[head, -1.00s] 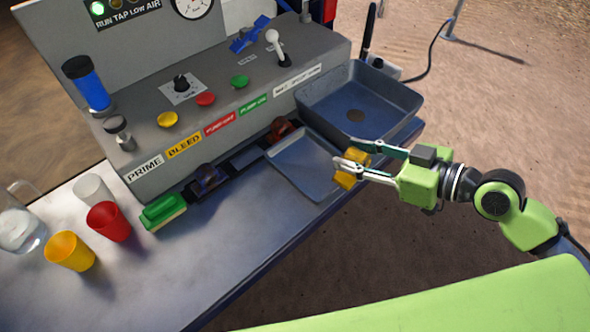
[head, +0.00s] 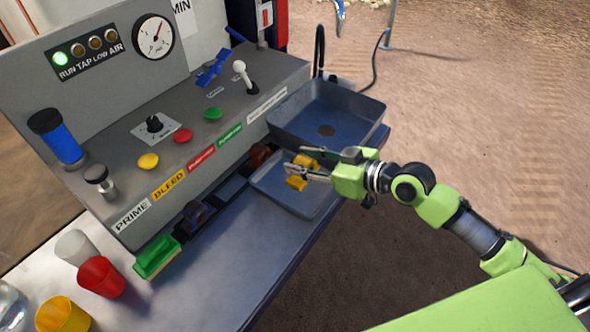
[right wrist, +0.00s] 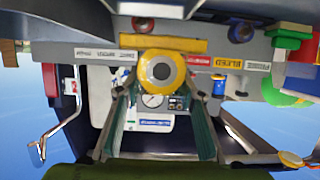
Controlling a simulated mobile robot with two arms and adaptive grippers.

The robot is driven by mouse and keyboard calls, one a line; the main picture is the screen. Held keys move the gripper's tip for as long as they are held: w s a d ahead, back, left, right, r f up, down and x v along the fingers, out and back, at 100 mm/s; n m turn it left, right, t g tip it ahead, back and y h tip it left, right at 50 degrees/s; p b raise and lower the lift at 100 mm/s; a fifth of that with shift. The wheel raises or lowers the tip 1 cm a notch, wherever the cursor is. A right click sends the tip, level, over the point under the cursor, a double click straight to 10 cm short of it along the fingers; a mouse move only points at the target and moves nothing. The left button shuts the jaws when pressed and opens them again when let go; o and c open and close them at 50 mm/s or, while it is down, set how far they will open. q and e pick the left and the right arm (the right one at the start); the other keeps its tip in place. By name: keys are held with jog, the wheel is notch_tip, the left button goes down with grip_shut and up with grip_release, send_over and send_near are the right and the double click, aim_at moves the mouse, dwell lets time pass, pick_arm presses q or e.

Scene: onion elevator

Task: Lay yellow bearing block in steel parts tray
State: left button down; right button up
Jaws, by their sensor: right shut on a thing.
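The yellow bearing block (head: 297,184) is in my right gripper (head: 303,163), over the shallow grey steel parts tray (head: 267,190) in the head view. The fingers are shut on the block and hide part of it. The head view does not clearly show the gap between block and tray. In the right wrist view the block (right wrist: 162,70) shows its round yellow face with a grey centre between the fingers. My left gripper is in neither view.
A deep grey basin (head: 365,112) stands just behind the tray. The control panel (head: 150,165) with buttons and a lever borders the tray's left.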

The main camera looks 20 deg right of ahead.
jog(key=w+f, duration=0.1)
jog(key=f, duration=0.1)
jog(key=w+f, duration=0.1)
jog(key=w, duration=0.1)
jog(key=w+f, duration=0.1)
jog(key=f, duration=0.1)
jog(key=shift+w+a+f, duration=0.3)
jog(key=shift+w+f, duration=0.05)
jog(key=shift+w, duration=0.05)
notch_tip(320, 180, down, 3)
jog(key=shift+r, duration=0.1)
jog(key=shift+f, duration=0.2)
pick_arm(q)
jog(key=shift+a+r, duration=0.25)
pick_arm(e)
jog(key=shift+f, duration=0.15)
jog(key=o, duration=1.5)
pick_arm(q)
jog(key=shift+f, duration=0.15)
